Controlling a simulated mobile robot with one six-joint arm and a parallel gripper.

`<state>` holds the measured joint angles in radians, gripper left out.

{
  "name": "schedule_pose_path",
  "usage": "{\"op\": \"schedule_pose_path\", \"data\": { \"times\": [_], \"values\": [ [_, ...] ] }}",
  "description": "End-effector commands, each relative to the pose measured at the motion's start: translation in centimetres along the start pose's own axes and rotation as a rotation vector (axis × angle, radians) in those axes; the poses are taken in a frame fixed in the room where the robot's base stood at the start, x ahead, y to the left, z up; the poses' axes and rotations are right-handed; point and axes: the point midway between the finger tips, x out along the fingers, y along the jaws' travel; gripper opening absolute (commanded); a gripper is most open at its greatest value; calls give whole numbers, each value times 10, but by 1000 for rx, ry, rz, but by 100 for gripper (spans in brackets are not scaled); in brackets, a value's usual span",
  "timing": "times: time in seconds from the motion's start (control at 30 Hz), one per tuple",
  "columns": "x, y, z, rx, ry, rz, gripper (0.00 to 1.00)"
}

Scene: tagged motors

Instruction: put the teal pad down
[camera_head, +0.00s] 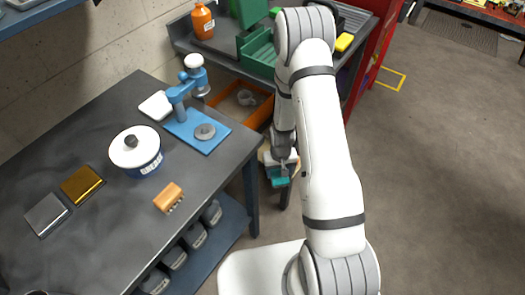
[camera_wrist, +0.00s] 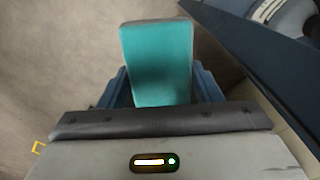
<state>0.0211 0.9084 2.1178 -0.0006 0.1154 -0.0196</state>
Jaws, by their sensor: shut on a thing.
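The teal pad (camera_head: 280,182) is in my gripper (camera_head: 281,171), in the air past the right edge of the dark table, over the floor side. In the wrist view the teal pad (camera_wrist: 157,62) shows its broad face, with a pale rim. It sits between the two blue-grey fingers of my gripper (camera_wrist: 161,92), and its near end is hidden at the gripper body. In the head view my arm passes close to the pad and hides part of the space behind it.
The dark table (camera_head: 95,245) holds a blue press (camera_head: 187,115), a white-lidded pot (camera_head: 136,150), an orange block (camera_head: 168,197), a gold plate (camera_head: 81,185) and a silver plate (camera_head: 47,214). Behind stand an orange bin (camera_head: 226,107) and a green holder (camera_head: 258,55).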

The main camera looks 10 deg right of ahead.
Motion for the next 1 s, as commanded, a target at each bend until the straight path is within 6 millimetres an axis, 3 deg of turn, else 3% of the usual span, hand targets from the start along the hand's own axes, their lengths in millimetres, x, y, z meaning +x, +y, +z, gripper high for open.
{"op": "schedule_pose_path", "data": {
  "times": [0.3, 0.6, 1.0],
  "values": [
    [40, 0, -26, 0, 5, 0, 37],
    [65, 0, -48, 0, 6, 0, 37],
    [90, 0, -63, 0, 4, 0, 37]
  ]
}}
